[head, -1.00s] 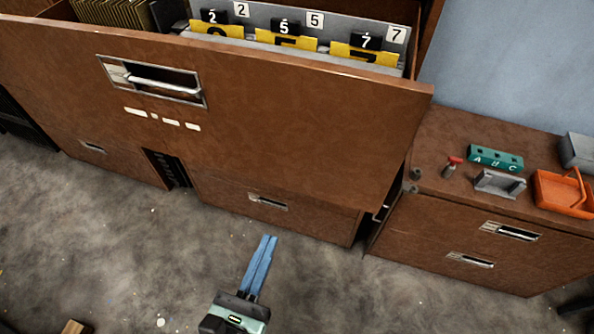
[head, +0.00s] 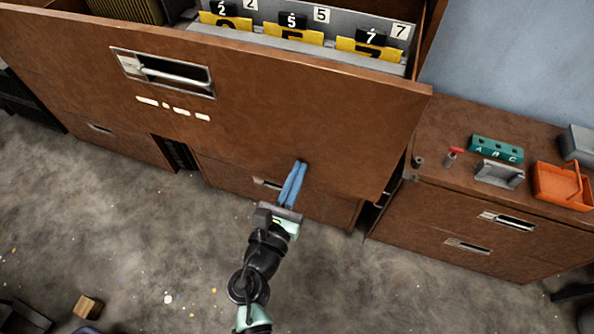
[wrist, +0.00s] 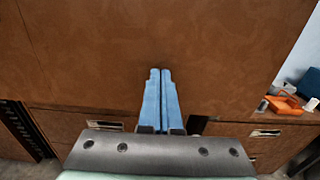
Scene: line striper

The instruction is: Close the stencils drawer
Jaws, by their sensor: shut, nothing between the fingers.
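The stencils drawer (head: 290,135) is a large brown drawer pulled well out, holding yellow and black numbered stencil cards (head: 295,35). Its front has a metal handle (head: 175,75) in a recess and several pale marks below it. My gripper (head: 299,165) has its blue fingers shut together and empty, in front of the lower part of the drawer front, right of the handle. In the wrist view the fingertips (wrist: 160,72) point at the brown drawer front (wrist: 90,50), which fills most of the view. I cannot tell whether they touch it.
Lower closed drawers with recessed handles (head: 268,183) sit beneath. A low brown cabinet (head: 470,215) at right carries a green block (head: 497,149), a grey holder (head: 498,175) and an orange basket (head: 562,187). A wooden block (head: 88,306) lies on the open grey floor.

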